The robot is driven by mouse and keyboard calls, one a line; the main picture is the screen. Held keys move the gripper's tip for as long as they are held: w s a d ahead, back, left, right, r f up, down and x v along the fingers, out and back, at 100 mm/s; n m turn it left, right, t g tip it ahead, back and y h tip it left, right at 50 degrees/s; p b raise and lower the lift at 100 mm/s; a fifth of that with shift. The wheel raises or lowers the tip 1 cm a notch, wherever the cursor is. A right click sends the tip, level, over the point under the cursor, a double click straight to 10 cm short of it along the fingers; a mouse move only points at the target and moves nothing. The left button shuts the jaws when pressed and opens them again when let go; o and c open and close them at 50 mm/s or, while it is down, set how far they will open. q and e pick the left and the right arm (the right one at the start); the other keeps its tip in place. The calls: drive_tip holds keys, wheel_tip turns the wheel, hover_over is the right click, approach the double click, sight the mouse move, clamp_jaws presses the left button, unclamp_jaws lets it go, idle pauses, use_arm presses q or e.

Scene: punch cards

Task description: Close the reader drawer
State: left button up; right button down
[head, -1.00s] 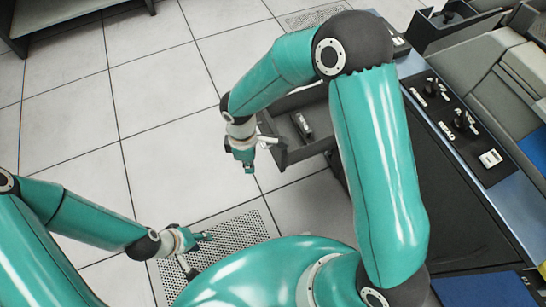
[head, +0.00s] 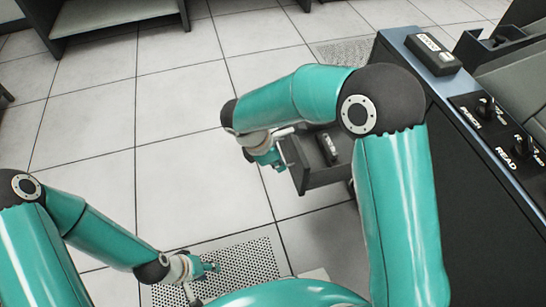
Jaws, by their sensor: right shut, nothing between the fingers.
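The reader drawer (head: 318,181) is a dark grey open-topped tray. It stands pulled out to the left from the dark cabinet (head: 478,215), partly hidden behind my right arm. A small dark object (head: 327,149) lies inside it. My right gripper (head: 272,164) is shut and empty, just outside the drawer's left, outer end. I cannot tell whether it touches the drawer. My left gripper (head: 208,281) is over the floor at the lower left, well away from the drawer, with its fingers spread apart and nothing seen between them.
The cabinet's blue-edged top carries a panel with READ and PUNCH switches (head: 492,118) and a small labelled box (head: 433,54). Perforated floor tiles (head: 245,262) lie below my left gripper. A grey shelf unit (head: 115,18) stands at the back left. The floor left of the drawer is clear.

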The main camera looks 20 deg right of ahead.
sight(300, 170)
use_arm(q)
drive_tip(key=shift+f+b, duration=0.3)
drive_tip(key=shift+f, duration=0.25)
use_arm(e)
drive_tip(key=shift+d+f, duration=0.2)
drive_tip(key=shift+d, duration=1.9)
